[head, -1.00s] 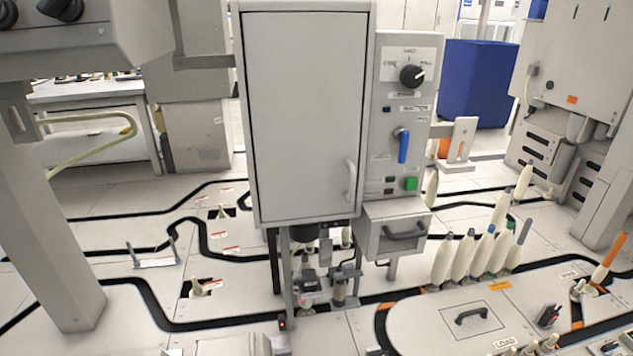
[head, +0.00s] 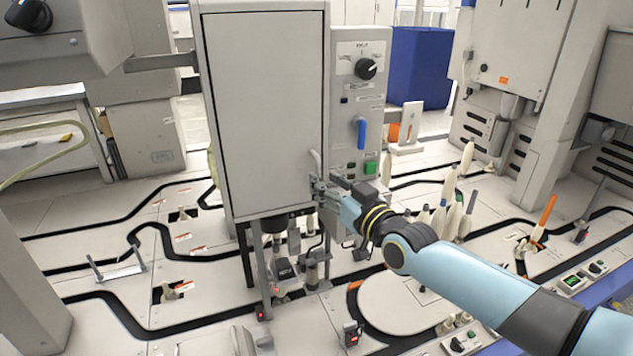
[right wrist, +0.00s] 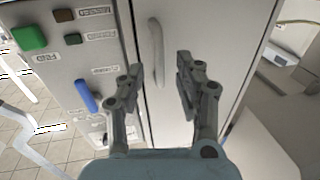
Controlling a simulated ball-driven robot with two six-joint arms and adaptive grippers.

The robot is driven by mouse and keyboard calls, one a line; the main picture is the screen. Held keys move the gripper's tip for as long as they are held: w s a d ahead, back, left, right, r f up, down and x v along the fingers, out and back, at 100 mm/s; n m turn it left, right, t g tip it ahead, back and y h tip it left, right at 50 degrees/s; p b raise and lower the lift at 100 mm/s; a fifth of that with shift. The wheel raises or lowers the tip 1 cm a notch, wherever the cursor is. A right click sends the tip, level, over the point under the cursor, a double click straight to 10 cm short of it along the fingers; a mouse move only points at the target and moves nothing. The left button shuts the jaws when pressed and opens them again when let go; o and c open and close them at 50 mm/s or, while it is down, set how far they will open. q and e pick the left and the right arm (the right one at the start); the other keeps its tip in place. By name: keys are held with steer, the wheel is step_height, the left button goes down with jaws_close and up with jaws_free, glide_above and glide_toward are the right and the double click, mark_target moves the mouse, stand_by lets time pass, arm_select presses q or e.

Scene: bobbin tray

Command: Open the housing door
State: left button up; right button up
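The housing door (head: 262,110) is a tall grey panel on the cabinet in the head view, and it looks closed. Its upright handle (head: 315,163) is at the door's lower right edge. In the right wrist view the handle (right wrist: 157,52) stands between and beyond the spread fingers. My right gripper (head: 322,188) is at the lower end of the handle in the head view. In the right wrist view my right gripper (right wrist: 157,82) is open with nothing between its fingers. Whether it touches the handle cannot be told. My left gripper is not in view.
Right of the door is a control panel with a dial (head: 366,68), a blue lever (head: 361,133) and a green button (head: 370,168). Several white bobbins (head: 455,218) stand at the right behind my arm. A blue bin (head: 420,65) is behind.

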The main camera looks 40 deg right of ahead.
steer(key=shift+w+d+b, duration=0.1)
steer(key=shift+w+b, duration=0.55)
steer(key=shift+w, duration=1.3)
jaws_close()
